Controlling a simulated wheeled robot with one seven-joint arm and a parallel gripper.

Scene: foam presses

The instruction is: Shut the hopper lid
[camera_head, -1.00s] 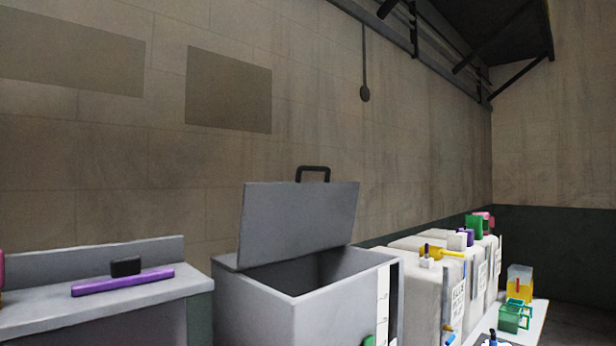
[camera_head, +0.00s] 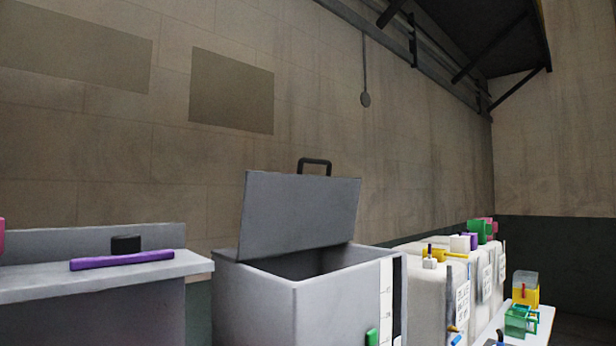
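The grey hopper (camera_head: 255,300) stands at the lower middle of the head view. Its lid (camera_head: 300,215) is raised, tilted back a little from upright, with a dark handle (camera_head: 314,161) on its top edge. The dark inside of the hopper shows below the lid. A light strip with marks and a green piece (camera_head: 372,337) are on the hopper's front right side. My gripper is not in view.
A grey bench (camera_head: 100,283) at the left holds a purple bar (camera_head: 122,260) and a black block (camera_head: 126,244). White machines (camera_head: 440,280) stand close to the hopper's right. A shelf there holds a green crate (camera_head: 520,320) and a yellow container (camera_head: 525,289).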

